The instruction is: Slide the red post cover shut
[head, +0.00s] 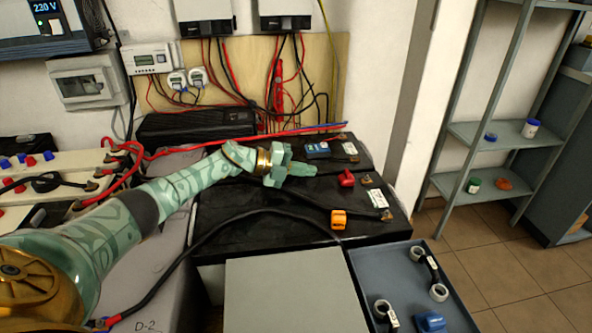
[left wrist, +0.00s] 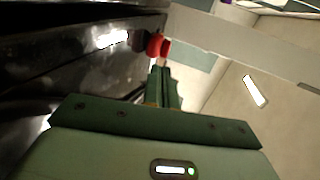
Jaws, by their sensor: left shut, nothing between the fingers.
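The red post cover (head: 346,178) sits on top of a black battery (head: 300,208). A bare brass-coloured terminal (head: 367,180) shows just to its right. My left gripper (head: 308,170) is over the battery, a little left of the cover, its fingers shut and empty and pointing toward it. In the left wrist view the red cover (left wrist: 157,46) appears just beyond the shut fingertips (left wrist: 163,72). A small gap seems to lie between them, but contact is hard to judge. My right gripper is out of view.
An orange clamp (head: 338,219) and a black cable lie on the battery's front part. Red cables run along the back.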

